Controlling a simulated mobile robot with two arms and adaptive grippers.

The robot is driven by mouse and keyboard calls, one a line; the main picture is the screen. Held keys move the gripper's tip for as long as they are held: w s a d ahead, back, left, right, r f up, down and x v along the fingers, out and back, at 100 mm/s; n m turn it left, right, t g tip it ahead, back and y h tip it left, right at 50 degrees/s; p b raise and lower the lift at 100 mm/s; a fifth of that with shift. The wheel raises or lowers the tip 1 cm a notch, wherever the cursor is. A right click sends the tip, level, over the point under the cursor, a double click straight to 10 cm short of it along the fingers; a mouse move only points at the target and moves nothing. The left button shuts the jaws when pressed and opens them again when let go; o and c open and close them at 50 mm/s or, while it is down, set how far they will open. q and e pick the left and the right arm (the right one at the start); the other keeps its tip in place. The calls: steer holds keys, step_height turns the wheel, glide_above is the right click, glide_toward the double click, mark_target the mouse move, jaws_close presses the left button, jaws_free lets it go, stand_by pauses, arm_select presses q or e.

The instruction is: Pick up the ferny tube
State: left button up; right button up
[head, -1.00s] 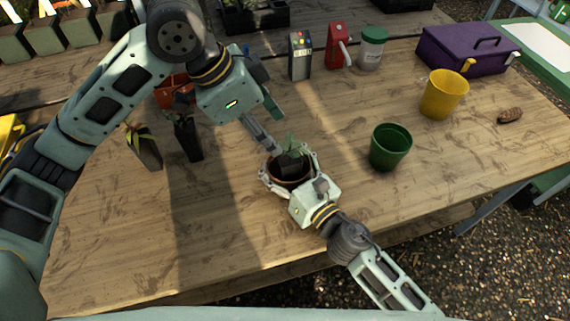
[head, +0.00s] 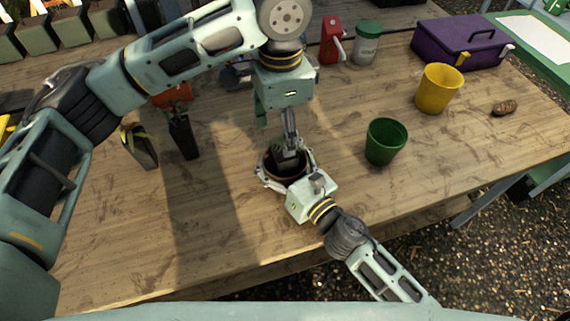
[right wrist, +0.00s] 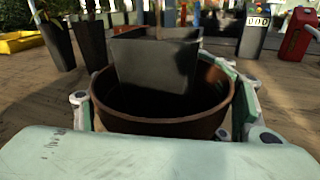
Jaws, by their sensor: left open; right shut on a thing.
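The ferny tube is a dark square tube (head: 287,162) inside a round brown pot (head: 268,166); its foliage is mostly hidden in the head view. In the right wrist view the tube (right wrist: 157,65) stands up above the rim of the pot (right wrist: 165,126), leaning slightly. My right gripper (head: 287,178) is shut on the brown pot, its fingers around the sides. My left gripper (head: 290,146) is open and points down at the tube from above. Whether its fingers touch the tube or plant cannot be told.
Two other dark tubes with plants, one yellow-leaved (head: 142,150) and one plain (head: 184,137), stand at left. A green pot (head: 385,142), a yellow pot (head: 438,88), a purple toolbox (head: 455,45) and a brown cone-like object (head: 503,108) are right. The front-left table is clear.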

mark_target(285, 167)
arm_select(q)
steer(key=shift+d+f, duration=0.2)
steer(key=shift+f, duration=1.15)
steer(key=shift+d+f, duration=0.15)
steer(key=shift+f, duration=1.2)
steer(key=shift+c, duration=0.5)
jaws_close()
